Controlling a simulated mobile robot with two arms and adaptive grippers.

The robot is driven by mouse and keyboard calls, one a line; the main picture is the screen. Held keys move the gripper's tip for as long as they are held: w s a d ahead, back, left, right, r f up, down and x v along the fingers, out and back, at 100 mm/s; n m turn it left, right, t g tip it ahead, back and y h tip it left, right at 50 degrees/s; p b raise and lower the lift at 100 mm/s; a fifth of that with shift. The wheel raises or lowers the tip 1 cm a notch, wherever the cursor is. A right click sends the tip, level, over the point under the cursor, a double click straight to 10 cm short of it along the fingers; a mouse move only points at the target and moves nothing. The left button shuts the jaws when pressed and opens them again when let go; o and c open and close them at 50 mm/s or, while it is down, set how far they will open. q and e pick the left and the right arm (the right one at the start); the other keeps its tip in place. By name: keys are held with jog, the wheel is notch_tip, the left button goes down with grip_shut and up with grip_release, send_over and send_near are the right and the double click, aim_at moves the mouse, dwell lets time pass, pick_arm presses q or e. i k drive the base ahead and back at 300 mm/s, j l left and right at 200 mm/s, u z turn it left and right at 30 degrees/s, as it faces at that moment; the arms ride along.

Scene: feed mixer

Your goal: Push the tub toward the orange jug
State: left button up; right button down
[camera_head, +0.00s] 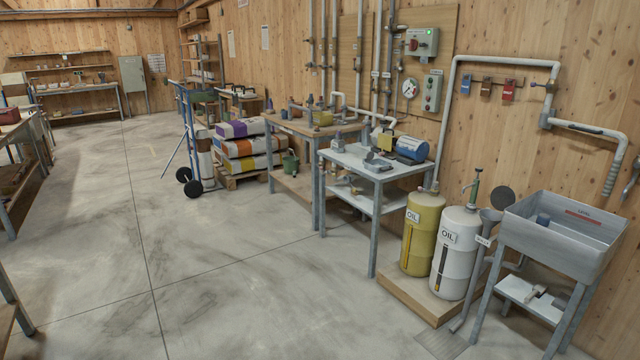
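I cannot make out an orange jug in the head view. No thing here is clearly the tub. Neither of my grippers shows in this view.
A yellow oil drum (422,232) and a white oil drum (454,253) stand on a low wooden platform (400,297). A grey table (374,175), a wooden bench (300,128), stacked sacks (246,147) and a hand truck (189,140) line the wall. The concrete floor (200,270) is clear.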

aim_at(321, 119)
jog(key=i, duration=4.35)
